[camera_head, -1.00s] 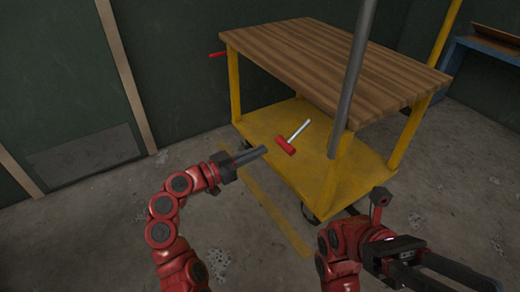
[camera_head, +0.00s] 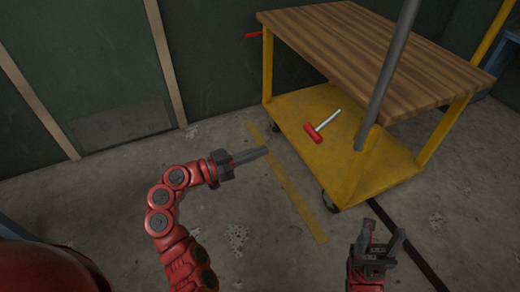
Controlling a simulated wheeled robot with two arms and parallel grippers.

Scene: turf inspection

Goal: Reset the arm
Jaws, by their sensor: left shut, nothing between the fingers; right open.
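My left gripper (camera_head: 252,155) is shut and empty, held over the concrete floor with its fingers pointing right toward the cart. My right gripper (camera_head: 382,236) is open and empty at the lower right, its fingers pointing up in the picture, in front of the cart. The yellow cart (camera_head: 361,174) has a wooden top (camera_head: 385,62). A hammer with a red head (camera_head: 313,134) and a pale handle lies on its lower shelf. Neither gripper touches the cart or the hammer.
A dark green wall (camera_head: 80,50) stands behind. A yellow line (camera_head: 297,197) and a dark strip (camera_head: 410,244) mark the floor. The floor left of the cart is clear.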

